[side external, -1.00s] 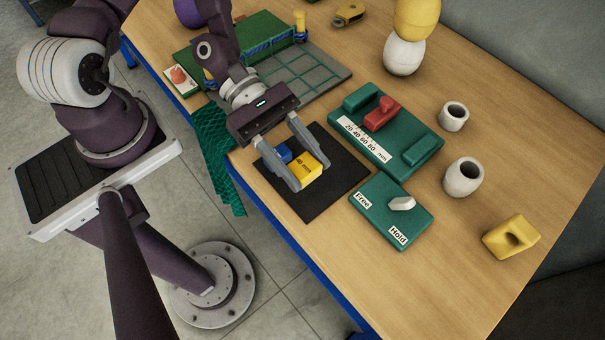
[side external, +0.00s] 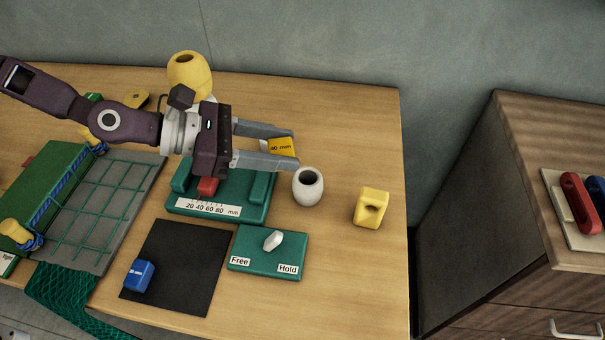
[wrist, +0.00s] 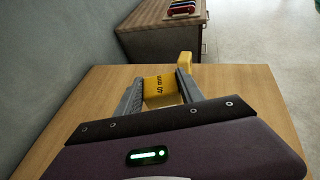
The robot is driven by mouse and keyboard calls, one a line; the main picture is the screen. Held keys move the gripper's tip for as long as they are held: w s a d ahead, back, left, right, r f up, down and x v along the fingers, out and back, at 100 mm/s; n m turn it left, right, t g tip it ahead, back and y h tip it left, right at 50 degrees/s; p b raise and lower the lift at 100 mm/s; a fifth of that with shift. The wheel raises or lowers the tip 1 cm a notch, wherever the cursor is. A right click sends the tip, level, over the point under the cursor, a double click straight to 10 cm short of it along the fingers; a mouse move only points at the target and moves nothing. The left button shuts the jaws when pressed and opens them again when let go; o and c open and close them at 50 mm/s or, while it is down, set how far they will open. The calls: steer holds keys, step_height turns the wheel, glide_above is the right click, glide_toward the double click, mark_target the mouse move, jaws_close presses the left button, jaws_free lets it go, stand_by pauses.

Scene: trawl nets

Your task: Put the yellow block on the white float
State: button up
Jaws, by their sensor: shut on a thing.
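The yellow block (side external: 281,148), marked "40 mm", is held between the two fingers of my gripper (side external: 292,148), raised over the table's far right part. In the wrist view the block (wrist: 160,87) sits between the fingers (wrist: 158,88). A white float (side external: 308,187), hollow at the top, stands upright just in front of the near fingertip, apart from the block. A pale patch (side external: 264,146) between the fingers looks like a second white float, mostly hidden by the gripper and block. Another white float (side external: 206,99) is partly hidden under a yellow float (side external: 188,72).
A yellow piece with a hole (side external: 371,207) stands at right. The green gauge (side external: 262,190) and the Free/Hold board (side external: 267,251) lie in front. A blue block (side external: 138,275) is on the black mat (side external: 185,250). Bare table lies at the front right.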

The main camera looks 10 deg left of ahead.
step_height(320, 180, up, 2)
glide_above(306, 177)
steer(key=shift+n+t, duration=0.3)
step_height(306, 177, down, 9)
steer(key=shift+r, duration=0.1)
steer(key=o, duration=1.4)
steer(key=v, duration=1.2)
